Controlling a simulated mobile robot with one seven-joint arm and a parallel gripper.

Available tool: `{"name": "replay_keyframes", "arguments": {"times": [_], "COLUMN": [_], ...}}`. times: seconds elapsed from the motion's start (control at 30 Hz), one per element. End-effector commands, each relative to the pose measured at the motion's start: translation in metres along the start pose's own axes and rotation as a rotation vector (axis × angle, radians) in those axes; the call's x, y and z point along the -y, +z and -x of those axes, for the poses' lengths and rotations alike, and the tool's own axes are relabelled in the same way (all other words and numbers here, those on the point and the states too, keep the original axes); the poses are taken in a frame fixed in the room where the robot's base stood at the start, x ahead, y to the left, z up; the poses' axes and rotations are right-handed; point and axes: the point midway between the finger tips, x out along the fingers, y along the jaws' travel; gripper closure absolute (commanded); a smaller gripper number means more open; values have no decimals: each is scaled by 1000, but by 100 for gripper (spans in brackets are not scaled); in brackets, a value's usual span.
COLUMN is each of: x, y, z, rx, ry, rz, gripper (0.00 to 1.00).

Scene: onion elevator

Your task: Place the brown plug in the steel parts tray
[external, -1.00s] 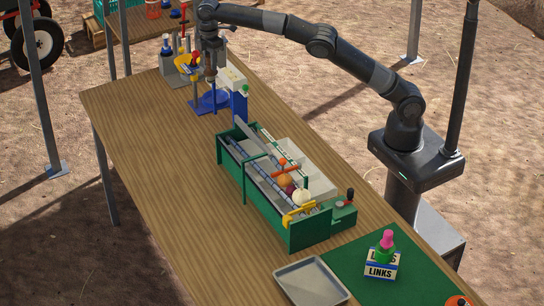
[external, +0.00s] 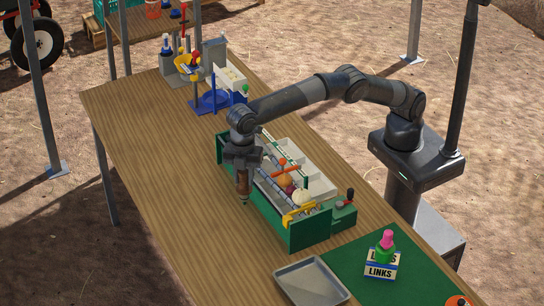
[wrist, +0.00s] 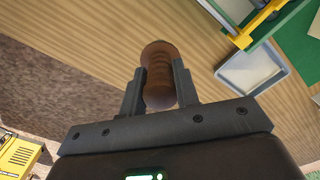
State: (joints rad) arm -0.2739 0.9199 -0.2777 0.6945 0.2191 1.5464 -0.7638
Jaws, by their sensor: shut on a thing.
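The brown plug (wrist: 159,70) is between the two fingers of my gripper (wrist: 158,88) in the wrist view. In the external view my gripper (external: 243,172) is shut on the brown plug (external: 243,187) and points down, at the left side of the green sorter. The plug appears held above the wooden table.
The green sorter (external: 308,232) with round produce stands beside my gripper, before the tray. A LINKS box (external: 381,270) with a pink-topped item sits on the green mat (external: 350,260). A blue stand (external: 213,104) is at the back. The table's left side is clear.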

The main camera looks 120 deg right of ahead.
Motion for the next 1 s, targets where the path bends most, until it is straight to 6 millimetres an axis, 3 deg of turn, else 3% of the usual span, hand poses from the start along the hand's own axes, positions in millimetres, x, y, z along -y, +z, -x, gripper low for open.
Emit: {"name": "replay_keyframes", "arguments": {"times": [0.03,0.2,0.4,0.5,0.7,1.0], "x": [24,98,177,203,227,228], "y": [-20,-72,-113,-125,-134,-134], "z": [-5,-23,-41,-46,-58,-108], "rx": [0,0,0,0,2,1], "ry": [-1,0,0,0,-1,0], "rz": [38,146,252,285,315,317], "gripper": [97,97,97,97,97,97]}}
